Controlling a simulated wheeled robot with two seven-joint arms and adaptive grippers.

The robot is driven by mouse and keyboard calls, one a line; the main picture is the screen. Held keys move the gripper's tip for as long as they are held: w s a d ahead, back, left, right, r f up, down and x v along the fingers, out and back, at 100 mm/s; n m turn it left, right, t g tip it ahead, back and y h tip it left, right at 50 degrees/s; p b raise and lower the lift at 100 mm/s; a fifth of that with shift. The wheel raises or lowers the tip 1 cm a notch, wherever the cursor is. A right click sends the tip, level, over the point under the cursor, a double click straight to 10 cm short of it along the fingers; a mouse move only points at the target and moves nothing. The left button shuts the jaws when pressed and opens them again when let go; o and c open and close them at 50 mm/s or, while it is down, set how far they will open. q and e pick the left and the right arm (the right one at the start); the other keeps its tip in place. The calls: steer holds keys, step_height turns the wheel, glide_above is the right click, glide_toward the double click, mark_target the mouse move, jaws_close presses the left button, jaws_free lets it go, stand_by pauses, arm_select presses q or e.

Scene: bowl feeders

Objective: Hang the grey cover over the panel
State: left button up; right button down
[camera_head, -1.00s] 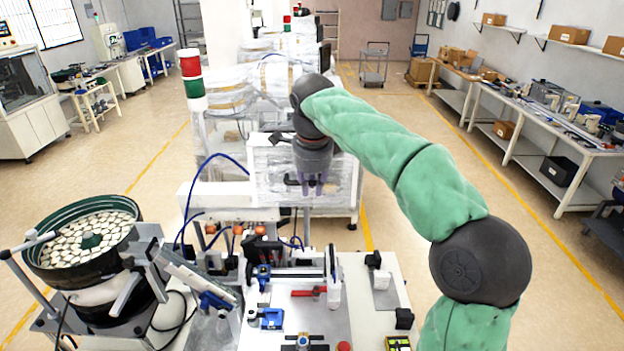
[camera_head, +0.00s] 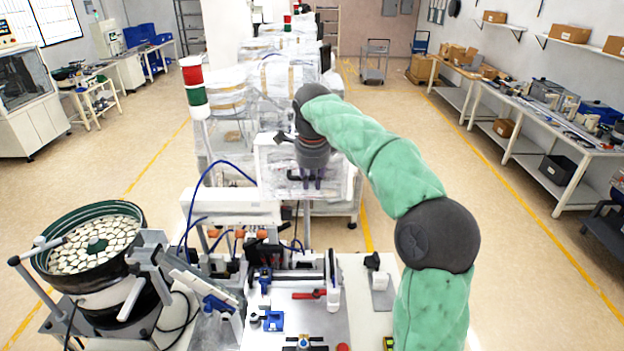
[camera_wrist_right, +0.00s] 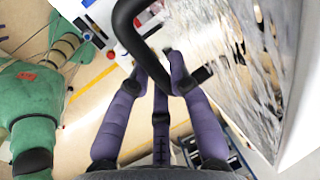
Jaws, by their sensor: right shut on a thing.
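My right gripper (camera_head: 312,184), with purple fingers, points down in front of a pale panel with a shiny clear surface (camera_head: 338,180) in the middle of the head view. In the right wrist view, the fingers (camera_wrist_right: 163,88) are shut on a thick black curved bar (camera_wrist_right: 132,35), which looks like a handle. A wrinkled, shiny silver-grey sheet surface (camera_wrist_right: 245,85) lies just right of the fingers there. I cannot tell a separate grey cover from the panel's wrapping. My left gripper is not in view.
A bowl feeder (camera_head: 95,240) full of pale parts stands at front left. A workbench plate (camera_head: 290,320) with blue and red fixtures lies below my arm. A red-and-green signal tower (camera_head: 195,85) rises left of the panel. The right aisle floor (camera_head: 520,260) is clear.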

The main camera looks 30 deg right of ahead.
steer(key=w+d+f+p, duration=0.3)
steer(key=w+d+p, duration=0.1)
steer(key=w, duration=0.3)
steer(key=shift+w+d+f+p, duration=0.15)
steer(key=shift+w+d+p, duration=0.2)
steer(key=shift+p, duration=0.5)
stand_by(0.4)
steer(key=c, duration=1.1)
jaws_free()
steer(key=shift+o, duration=0.2)
